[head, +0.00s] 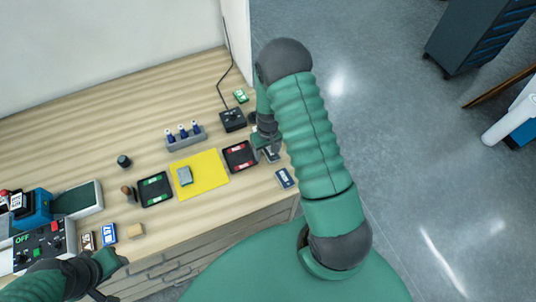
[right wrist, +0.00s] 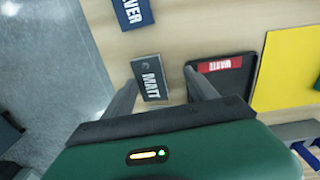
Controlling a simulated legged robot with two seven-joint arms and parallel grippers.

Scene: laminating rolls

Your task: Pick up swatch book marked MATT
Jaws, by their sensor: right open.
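The swatch book marked MATT (right wrist: 150,78) is a small dark grey book with white letters, lying flat on the wooden counter in the right wrist view. In the head view it shows partly (head: 272,155) beside my right gripper (head: 266,146). In the right wrist view my right gripper (right wrist: 160,80) is open, one finger on each side of the book, with nothing held. Whether the fingers are down at the book's height is unclear. My left gripper (head: 104,270) is at the lower left of the head view; its jaw state is unclear.
A black tray with a red WASTE label (right wrist: 228,75) lies close beside the right finger. A blue swatch book ending in VER (right wrist: 132,12) lies near the counter edge. A yellow mat (head: 212,170), bottle rack (head: 186,138) and black box (head: 232,120) stand nearby.

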